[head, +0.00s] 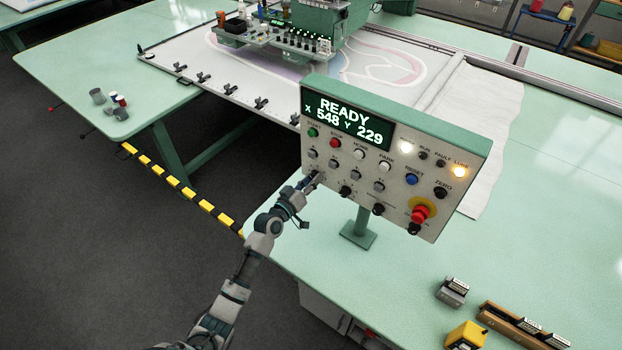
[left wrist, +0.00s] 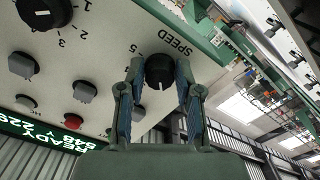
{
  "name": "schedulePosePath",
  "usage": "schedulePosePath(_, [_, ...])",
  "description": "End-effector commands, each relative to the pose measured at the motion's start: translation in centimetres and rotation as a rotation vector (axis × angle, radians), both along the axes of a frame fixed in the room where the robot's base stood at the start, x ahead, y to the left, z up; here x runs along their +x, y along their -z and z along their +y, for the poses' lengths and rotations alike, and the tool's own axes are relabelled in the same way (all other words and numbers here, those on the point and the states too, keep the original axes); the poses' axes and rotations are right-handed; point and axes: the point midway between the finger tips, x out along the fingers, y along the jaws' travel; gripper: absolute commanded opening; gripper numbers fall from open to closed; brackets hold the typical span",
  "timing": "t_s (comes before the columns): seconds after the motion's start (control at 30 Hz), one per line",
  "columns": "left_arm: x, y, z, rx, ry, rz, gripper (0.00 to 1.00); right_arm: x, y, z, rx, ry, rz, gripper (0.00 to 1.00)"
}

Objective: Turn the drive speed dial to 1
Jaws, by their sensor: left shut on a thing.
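The control panel (head: 440,155) stands on a post on the green table, its screen reading READY, X 548 Y 229. My left gripper (head: 310,182) is at the panel's lower left corner. In the left wrist view my left gripper (left wrist: 160,74) has its two fingers on either side of a round black dial (left wrist: 160,68), shut on it. The word SPEED and a 5 are printed beside this dial. Its other scale marks are hidden, and I cannot tell its setting. My right gripper is not in view.
Another black dial (left wrist: 45,12) with marks 1, 2 and 3 is close by. A red emergency button (head: 420,213) is at the panel's lower right. A yellow block (head: 466,336) and small boxes lie at the front right. The tufting machine (head: 300,30) stands behind.

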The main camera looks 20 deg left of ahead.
Motion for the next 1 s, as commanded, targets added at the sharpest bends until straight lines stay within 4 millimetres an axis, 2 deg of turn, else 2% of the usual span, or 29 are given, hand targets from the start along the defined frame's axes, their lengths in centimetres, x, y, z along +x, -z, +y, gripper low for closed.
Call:
schedulePosePath(0.03, [0.1, -0.5, 0.2, -0.042, -0.004, 0.008, 0.0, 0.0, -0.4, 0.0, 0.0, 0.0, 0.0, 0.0])
schedulePosePath(0.6, [0.2, -0.6, 0.2, -0.55, -0.006, 0.19, 0.0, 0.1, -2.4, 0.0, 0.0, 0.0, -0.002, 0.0])
schedulePosePath(1.0, [0.2, -0.6, 0.2, -0.835, -0.006, 0.294, 0.0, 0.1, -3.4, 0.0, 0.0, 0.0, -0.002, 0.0])
